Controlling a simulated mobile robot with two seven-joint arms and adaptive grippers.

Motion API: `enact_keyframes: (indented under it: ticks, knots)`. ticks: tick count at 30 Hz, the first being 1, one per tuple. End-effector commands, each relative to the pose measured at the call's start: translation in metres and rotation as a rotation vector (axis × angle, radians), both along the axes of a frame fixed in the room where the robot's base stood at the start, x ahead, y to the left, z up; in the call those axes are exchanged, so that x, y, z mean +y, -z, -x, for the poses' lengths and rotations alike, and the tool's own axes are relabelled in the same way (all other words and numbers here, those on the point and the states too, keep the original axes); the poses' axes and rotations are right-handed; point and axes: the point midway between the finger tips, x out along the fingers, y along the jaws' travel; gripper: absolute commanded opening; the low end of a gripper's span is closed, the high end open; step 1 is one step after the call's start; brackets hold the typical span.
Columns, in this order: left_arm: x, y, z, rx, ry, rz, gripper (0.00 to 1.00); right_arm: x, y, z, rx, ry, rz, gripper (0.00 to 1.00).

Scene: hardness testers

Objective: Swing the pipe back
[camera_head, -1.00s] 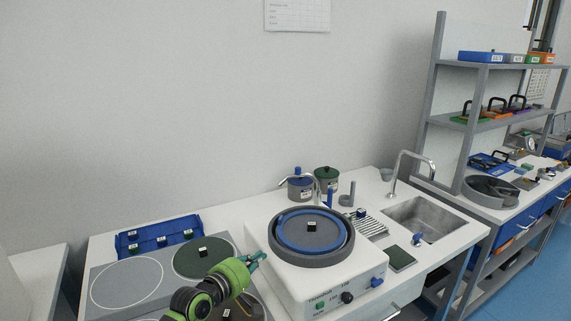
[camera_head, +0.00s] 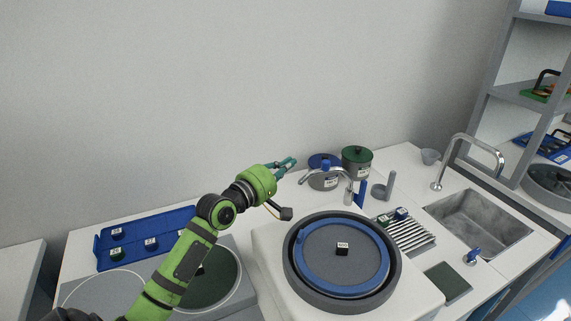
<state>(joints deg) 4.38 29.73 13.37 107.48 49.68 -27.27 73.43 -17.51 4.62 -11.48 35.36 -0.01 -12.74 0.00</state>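The pipe (camera_head: 326,177) is a thin metal water spout at the back of the polishing machine (camera_head: 268,262). It runs left from its post and bends down at its left end, behind the round grey bowl with the blue ring (camera_head: 308,279). My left gripper (camera_head: 289,164), green with teal fingers, is in the air just left of the pipe's end. In the picture a small gap shows between them. The fingers look close together, but whether they are open or shut is unclear. My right gripper is out of view.
A blue-lidded pot (camera_head: 322,160) and a green-lidded pot (camera_head: 356,159) stand behind the pipe. A small black sample (camera_head: 342,249) sits on the disc. A blue tray (camera_head: 178,222) lies left, and a sink (camera_head: 480,222) with a tall tap (camera_head: 468,140) is right.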

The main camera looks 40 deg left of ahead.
Motion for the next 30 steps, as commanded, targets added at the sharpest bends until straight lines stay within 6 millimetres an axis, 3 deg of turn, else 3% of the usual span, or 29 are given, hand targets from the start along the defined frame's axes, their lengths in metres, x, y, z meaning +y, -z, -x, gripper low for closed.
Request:
enact_keyframes:
  ticks: [3, 11, 13, 19, 30]
  knots:
    - [-0.002, -0.003, -0.026, -0.001, -0.001, 0.001, 0.0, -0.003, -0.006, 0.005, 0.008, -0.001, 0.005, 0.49]
    - [-0.006, -0.002, -0.068, 0.0, -0.002, -0.002, 0.0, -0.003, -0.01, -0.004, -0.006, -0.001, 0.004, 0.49]
    - [-0.019, -0.004, -0.06, 0.002, 0.002, 0.002, 0.0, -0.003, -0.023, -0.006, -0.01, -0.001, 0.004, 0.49]
    - [-0.037, -0.002, -0.051, 0.002, 0.0, 0.001, 0.0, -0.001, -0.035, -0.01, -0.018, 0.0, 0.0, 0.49]
    - [-0.042, 0.001, -0.048, 0.001, -0.001, -0.002, 0.0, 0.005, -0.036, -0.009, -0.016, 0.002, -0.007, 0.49]
